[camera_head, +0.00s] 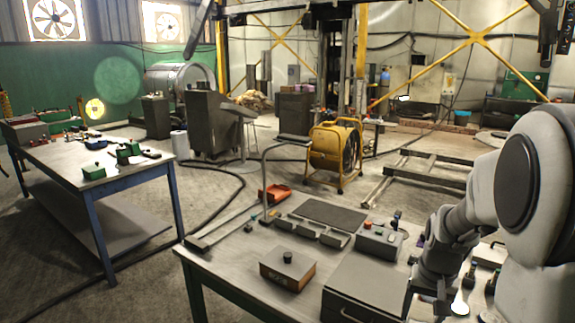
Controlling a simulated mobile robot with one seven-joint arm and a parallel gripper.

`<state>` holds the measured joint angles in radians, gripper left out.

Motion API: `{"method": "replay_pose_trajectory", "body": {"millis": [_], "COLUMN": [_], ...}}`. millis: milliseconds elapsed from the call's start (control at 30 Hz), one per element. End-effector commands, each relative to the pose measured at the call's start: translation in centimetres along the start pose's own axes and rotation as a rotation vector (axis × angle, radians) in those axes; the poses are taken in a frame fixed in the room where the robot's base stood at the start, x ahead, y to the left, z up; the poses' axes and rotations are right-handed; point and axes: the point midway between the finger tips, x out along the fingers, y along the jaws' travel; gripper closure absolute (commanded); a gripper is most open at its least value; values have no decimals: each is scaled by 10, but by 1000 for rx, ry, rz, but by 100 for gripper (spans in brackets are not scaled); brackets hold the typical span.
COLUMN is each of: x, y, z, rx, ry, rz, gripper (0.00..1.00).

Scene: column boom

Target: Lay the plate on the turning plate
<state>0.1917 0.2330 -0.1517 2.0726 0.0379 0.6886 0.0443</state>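My arm comes in from the right and bends down over the right part of the near table (225,262). My gripper (428,300) points down at the lower edge of the picture, close to the right side of a grey case (365,285). Its fingertips are small and partly cut off, so I cannot tell whether it is open or holds anything. I cannot clearly make out the plate or the turning plate. My arm hides part of the table's right side.
The near table holds a brown box with a black knob (288,270), a grey control box (379,242), a dark flat mat (330,215) and an orange tray (275,194). A yellow fan (335,152) stands behind. Another workbench (60,158) is at left, with open floor between.

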Motion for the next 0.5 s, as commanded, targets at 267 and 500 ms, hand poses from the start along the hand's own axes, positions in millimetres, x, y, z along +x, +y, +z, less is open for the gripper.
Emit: {"method": "replay_pose_trajectory", "body": {"millis": [267, 500], "x": [65, 97], "y": [-90, -134], "z": [40, 58], "rx": [-272, -407], "ry": [-6, 0], "rz": [-41, -62], "gripper": [100, 100]}}
